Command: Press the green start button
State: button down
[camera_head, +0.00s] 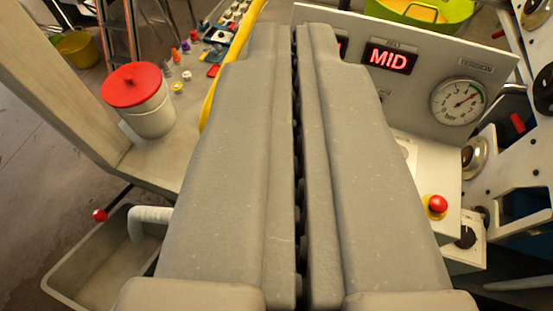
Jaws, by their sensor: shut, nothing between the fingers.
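My gripper (299,40) fills the middle of the view, its two long grey fingers shut against each other with only a thin dark seam between them. It points away toward the white panel (480,125). I see no green button; the fingers hide part of the panel and of the white box below it. A red mushroom button (438,204) on a yellow base shows on the white box (445,165), right of the fingers and apart from them.
The panel carries a red lit display (388,58) reading "MID" and a round dial gauge (457,101). At left are a white bucket with a red lid (139,98) and a grey bin (60,285). A yellow cable or hose (238,45) runs left of the fingers. Machine parts crowd the right edge.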

jog(key=w+f+m+g+y+p, duration=0.25)
jog(key=w+f+p, duration=0.35)
jog(key=w+f, duration=0.85)
jog(key=w+f+m+g+p, duration=0.1)
jog(key=w+f, duration=0.3)
jog(key=f, duration=0.6)
jog(key=w+f+m+g+p, duration=0.2)
jog(key=w+f, duration=0.3)
jog(key=f, duration=0.5)
jog(key=shift+a+f+g+p, duration=0.15)
jog(key=shift+a+g+p, duration=0.15)
jog(key=shift+g+p, duration=0.45)
jog(key=shift+f, duration=0.1)
notch_tip(320, 180, down, 8)
jog(key=shift+r+b, duration=0.1)
jog(key=shift+b, duration=0.9)
jog(key=shift+f, duration=0.4)
